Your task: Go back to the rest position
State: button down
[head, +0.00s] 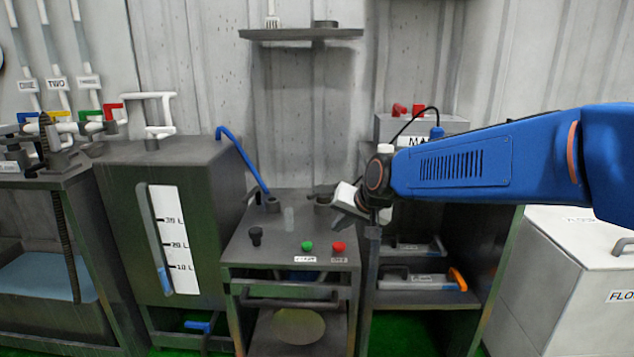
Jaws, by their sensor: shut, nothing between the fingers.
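My blue arm (450,165) reaches in from the right edge toward the middle of the view. My gripper (345,203) is at its end, a small white and dark shape above the right rear part of the dark control table (262,240). It is shut and holds nothing. Its fingertips are small and partly hidden by the wrist, and I cannot tell whether they touch anything.
The table carries a black knob (255,236), a green button (307,246) and a red button (338,247). A tank with a level gauge (168,240) stands left. A shelf unit (428,300) and white bin (560,290) are right. A wall shelf (300,33) is above.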

jog(key=s+d+f+h, duration=0.1)
jog(key=s+d+f, duration=0.1)
jog(key=s+d, duration=0.6)
jog(key=s+d+f+n+g+h, duration=0.1)
jog(key=s+d+f, duration=0.1)
jog(key=s+d, duration=0.5)
jog(key=s+d+f+g+h, duration=0.1)
jog(key=s+d, duration=0.7)
jog(key=s, duration=0.9)
notch_tip(320, 180, down, 2)
jog(key=shift+s+d+f+n+h, duration=0.1)
jog(key=shift+s+d+n+h, duration=0.25)
jog(key=shift+h, duration=0.25)
